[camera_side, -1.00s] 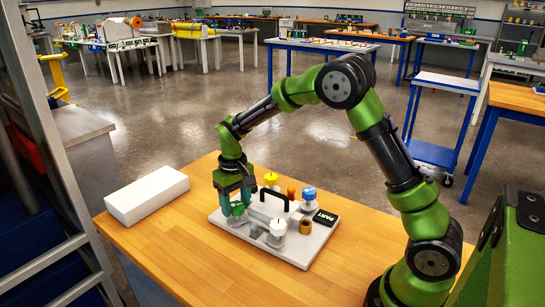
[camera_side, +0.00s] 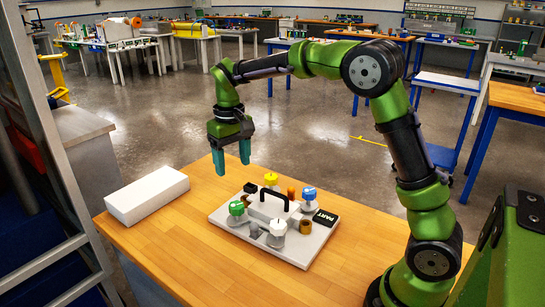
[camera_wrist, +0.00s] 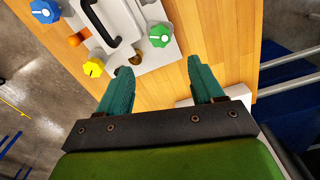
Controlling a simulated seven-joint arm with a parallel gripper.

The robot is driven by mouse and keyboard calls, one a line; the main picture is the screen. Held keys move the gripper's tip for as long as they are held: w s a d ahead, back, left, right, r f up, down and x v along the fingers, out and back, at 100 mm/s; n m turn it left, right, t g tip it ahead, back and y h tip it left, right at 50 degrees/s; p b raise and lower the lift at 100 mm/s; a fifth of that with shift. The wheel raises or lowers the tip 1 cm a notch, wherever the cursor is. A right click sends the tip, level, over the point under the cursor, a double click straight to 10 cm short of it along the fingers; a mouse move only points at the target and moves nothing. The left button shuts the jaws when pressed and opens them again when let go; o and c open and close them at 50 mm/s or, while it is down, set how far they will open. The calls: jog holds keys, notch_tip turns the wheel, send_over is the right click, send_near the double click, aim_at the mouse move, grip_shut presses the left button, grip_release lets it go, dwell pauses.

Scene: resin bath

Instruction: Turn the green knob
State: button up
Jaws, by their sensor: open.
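The green knob (camera_side: 236,208) sits on a white post at the left corner of the grey board (camera_side: 290,250). In the wrist view the green knob (camera_wrist: 160,35) shows near the top, beyond the fingertips, with a pale pointer mark on its top. My gripper (camera_side: 230,158) is raised well above the board, fingers pointing down, apart and empty. In the wrist view its two teal fingers (camera_wrist: 163,78) are spread wide, with nothing between them. Nothing touches the green knob.
The board also carries a yellow knob (camera_side: 271,179), a blue knob (camera_side: 309,193), a white knob (camera_side: 277,228), a black handle (camera_side: 273,195) on a white block and a black PART label (camera_side: 325,217). A white box (camera_side: 147,194) lies left on the wooden table.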

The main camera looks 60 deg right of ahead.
jog(key=shift+r, duration=2.1)
jog(key=s+a+t+y, duration=0.1)
jog(key=s+a+t, duration=0.1)
jog(key=s, duration=0.9)
jog(key=s+a+m+t+y, duration=0.1)
jog(key=s+t, duration=0.4)
jog(key=s, duration=0.6)
jog(key=shift+a+r+m, duration=0.25)
jog(key=shift+a+m, duration=0.05)
jog(key=shift+a, duration=0.3)
